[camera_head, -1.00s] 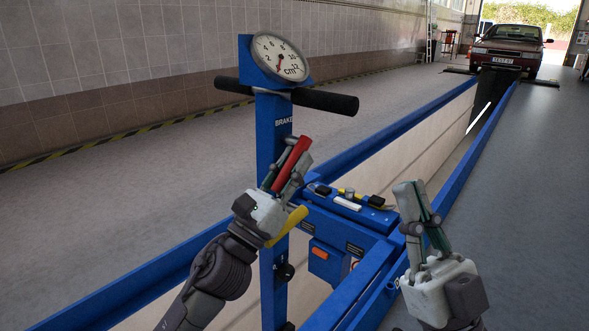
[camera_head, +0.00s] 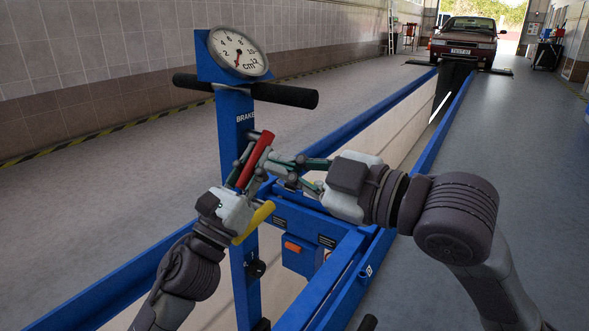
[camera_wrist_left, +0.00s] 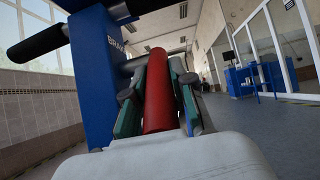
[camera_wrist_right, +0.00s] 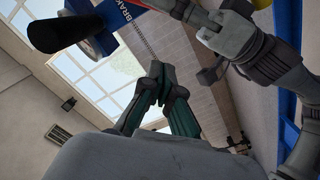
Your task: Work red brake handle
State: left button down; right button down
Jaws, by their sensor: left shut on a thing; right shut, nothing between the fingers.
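The red brake handle (camera_head: 255,158) slants up beside the blue post (camera_head: 238,205) marked BRAKE. In the left wrist view the red handle (camera_wrist_left: 158,95) lies between both fingers. My left gripper (camera_head: 250,163) is shut on it from below. My right gripper (camera_head: 275,160) points left in the head view, its fingertips close to the red handle and my left fingers; contact cannot be told. In the right wrist view my right fingers (camera_wrist_right: 156,75) meet at the tips with nothing between them. The lower part of the red handle is hidden by my left gripper.
A round gauge (camera_head: 238,50) and a black crossbar (camera_head: 285,95) top the post. A yellow handle (camera_head: 254,222) sits below my left gripper. Blue rails (camera_head: 440,150) border the pit. A car (camera_head: 466,40) stands far back.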

jog(key=w+a+f, duration=0.3)
jog(key=w+a, duration=0.1)
jog(key=w, duration=0.2)
jog(key=shift+w, duration=0.25)
jog(key=shift+a, duration=0.1)
